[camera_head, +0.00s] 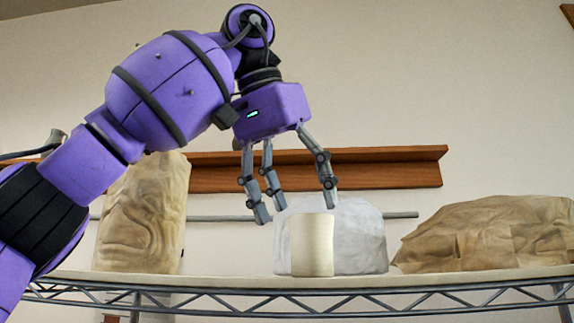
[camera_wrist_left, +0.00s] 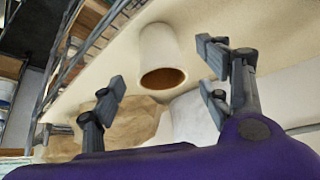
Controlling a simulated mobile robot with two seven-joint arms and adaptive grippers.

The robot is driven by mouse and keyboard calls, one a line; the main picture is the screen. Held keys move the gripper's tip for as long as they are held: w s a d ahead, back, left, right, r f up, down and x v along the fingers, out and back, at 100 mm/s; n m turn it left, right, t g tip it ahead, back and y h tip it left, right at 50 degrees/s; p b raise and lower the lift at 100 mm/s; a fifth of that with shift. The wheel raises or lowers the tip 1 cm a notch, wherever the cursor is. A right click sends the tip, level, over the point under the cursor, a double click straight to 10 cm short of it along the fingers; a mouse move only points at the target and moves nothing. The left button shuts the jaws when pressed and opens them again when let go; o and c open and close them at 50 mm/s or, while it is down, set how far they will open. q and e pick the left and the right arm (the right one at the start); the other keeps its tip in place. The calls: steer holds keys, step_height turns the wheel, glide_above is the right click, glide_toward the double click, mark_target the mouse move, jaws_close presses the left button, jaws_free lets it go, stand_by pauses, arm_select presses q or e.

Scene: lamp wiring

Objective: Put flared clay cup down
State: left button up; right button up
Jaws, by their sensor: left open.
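The flared clay cup (camera_head: 311,245) is cream-coloured and stands upright on the pale shelf top (camera_head: 225,283), near the middle of the head view. In the left wrist view the cup (camera_wrist_left: 157,48) shows its round mouth with a brown inside, facing the camera. My left gripper (camera_head: 297,207) is open and empty, fingers pointing down just above the cup's rim. In the left wrist view its spread fingers (camera_wrist_left: 162,88) lie to both sides of the cup's mouth, with no visible contact. My right gripper is in neither view.
A white-grey wrapped block (camera_head: 358,238) stands close behind the cup. A tall brown wrapped bundle (camera_head: 143,217) is at the left, and a low crumpled brown one (camera_head: 490,235) at the right. A wooden wall ledge (camera_head: 385,168) runs behind. Bare shelf lies left of the cup.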

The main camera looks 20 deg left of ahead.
arm_select(q)
steer(key=shift+v, duration=2.65)
